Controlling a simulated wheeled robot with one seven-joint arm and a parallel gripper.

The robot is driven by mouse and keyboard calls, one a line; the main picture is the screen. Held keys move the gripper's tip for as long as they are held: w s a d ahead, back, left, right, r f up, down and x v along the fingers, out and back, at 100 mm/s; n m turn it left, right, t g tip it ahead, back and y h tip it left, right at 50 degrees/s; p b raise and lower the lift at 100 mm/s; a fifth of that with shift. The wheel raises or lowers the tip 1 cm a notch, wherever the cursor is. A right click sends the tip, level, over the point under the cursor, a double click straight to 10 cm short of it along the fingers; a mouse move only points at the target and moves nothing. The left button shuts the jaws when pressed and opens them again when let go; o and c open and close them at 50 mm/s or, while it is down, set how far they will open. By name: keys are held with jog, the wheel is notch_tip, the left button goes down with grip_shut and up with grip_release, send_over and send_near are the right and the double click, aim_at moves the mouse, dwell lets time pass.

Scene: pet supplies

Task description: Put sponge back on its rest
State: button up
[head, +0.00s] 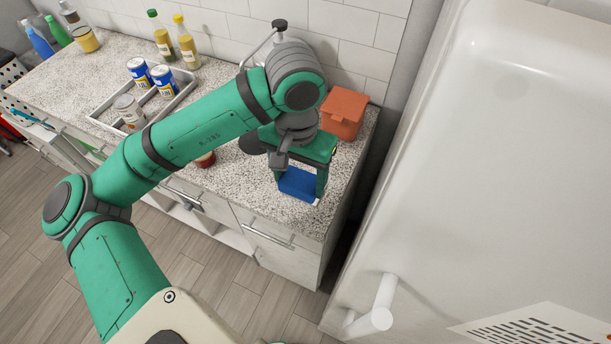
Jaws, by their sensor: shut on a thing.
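My gripper (300,184), with green fingers, is shut on a blue sponge (299,186), one finger on each side of it. The sponge is over the front right part of the speckled counter, near its front edge. I cannot tell whether it touches the counter. A thin whitish edge shows at its lower right corner; I cannot tell what it belongs to. No sponge rest can be made out for sure; my arm and gripper hide part of the counter.
An orange lidded box (344,112) stands behind my gripper at the right end of the speckled counter (262,201). A tray (104,118) with several cans is at the left, with bottles behind it. A large white appliance (480,150) stands close on the right.

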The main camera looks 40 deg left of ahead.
aim_at(304, 171)
jog(key=w+a+f, duration=0.1)
jog(key=f, duration=0.1)
jog(key=w+a+f, duration=0.1)
jog(key=w+f, duration=0.1)
jog(key=w+a+f, duration=0.1)
jog(key=w+f, duration=0.1)
jog(key=shift+w+f, duration=0.15)
jog(key=shift+w, duration=0.05)
jog(key=shift+w+a+f, duration=0.1)
jog(key=shift+f, duration=1.6)
jog(key=shift+f, duration=0.15)
jog(key=o, duration=1.1)
notch_tip(304, 171, up, 12)
jog(key=shift+r, duration=0.2)
